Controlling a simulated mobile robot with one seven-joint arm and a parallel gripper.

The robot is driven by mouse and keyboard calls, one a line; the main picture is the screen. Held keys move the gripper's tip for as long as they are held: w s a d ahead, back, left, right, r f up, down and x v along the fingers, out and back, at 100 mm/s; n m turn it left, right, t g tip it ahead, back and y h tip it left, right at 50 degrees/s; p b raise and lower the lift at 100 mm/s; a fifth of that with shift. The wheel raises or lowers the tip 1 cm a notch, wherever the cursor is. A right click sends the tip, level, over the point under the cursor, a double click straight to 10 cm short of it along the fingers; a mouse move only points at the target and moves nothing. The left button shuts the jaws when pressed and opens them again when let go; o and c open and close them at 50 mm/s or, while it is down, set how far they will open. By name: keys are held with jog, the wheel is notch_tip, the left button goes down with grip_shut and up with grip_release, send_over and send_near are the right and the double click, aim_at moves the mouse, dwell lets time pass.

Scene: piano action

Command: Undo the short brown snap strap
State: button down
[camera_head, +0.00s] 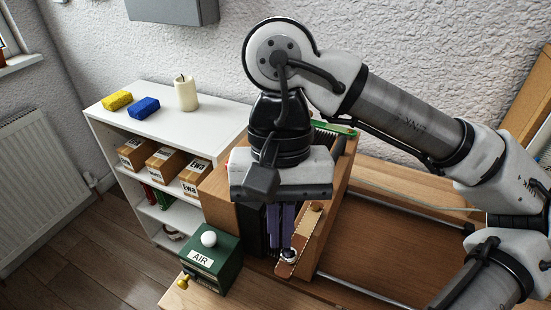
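A short brown strap (304,235) with a pale stitched edge lies slanted on the wooden case, right of my gripper's fingers. A small round pale piece, perhaps the snap (288,254), shows near its lower end. My gripper (282,248) points down from above, its purplish fingers side by side and close together. Their tips are beside or over the strap's lower end. I cannot tell whether they touch it, or whether they are open or shut on something.
A green box marked AIR (212,262), with a white knob on top, stands left of the fingers. A white shelf (215,130) holds a candle (186,93), sponges and cartons. A green-handled brush (335,128) lies behind my gripper. Wooden boards and a metal rod extend right.

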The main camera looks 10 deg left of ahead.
dwell(0.4)
jog(key=p+v, duration=0.2)
jog(key=v, duration=1.1)
jog(key=shift+w+r, duration=0.2)
jog(key=shift+r, duration=0.15)
